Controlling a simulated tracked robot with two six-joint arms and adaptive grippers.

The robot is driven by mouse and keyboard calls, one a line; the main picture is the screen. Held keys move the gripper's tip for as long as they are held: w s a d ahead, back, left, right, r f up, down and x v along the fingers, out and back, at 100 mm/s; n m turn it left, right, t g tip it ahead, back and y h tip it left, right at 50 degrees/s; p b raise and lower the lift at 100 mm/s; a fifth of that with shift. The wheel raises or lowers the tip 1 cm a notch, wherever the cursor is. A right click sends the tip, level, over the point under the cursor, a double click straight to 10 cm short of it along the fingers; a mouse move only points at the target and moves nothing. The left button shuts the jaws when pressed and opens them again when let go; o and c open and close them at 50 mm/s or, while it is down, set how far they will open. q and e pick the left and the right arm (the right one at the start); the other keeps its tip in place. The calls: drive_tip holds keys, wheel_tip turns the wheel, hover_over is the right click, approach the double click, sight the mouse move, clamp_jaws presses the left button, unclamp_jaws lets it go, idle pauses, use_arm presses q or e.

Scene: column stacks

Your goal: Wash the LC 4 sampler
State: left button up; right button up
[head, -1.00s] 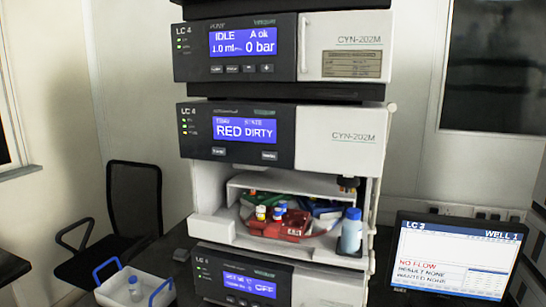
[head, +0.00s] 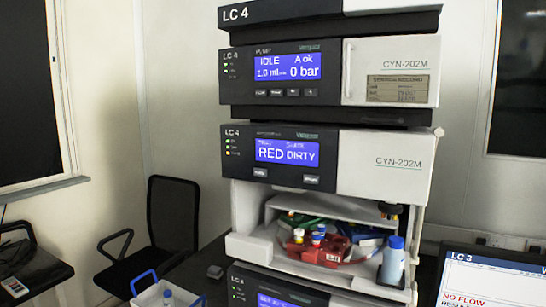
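The LC 4 sampler (head: 385,162) is the middle module of the stack. Its blue screen (head: 287,152) reads RED and DIRTY, with two buttons below. Its lower bay is open and shows a red tray (head: 325,250) holding a few small vials (head: 317,238), with green and blue parts behind it. A bottle with a blue cap (head: 393,262) stands at the bay's right side. Above, the LC 4 pump (head: 390,70) shows IDLE, A ok, 1.0 ml and 0 bar. Neither of my grippers is in view.
Below the sampler is another module (head: 275,290), cut off by the lower edge. A monitor labelled LC 3 (head: 495,280) shows NO FLOW at right. A white carrier with blue handles (head: 150,295) holds a bottle (head: 168,298) at lower left. A black chair (head: 172,220) stands behind it.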

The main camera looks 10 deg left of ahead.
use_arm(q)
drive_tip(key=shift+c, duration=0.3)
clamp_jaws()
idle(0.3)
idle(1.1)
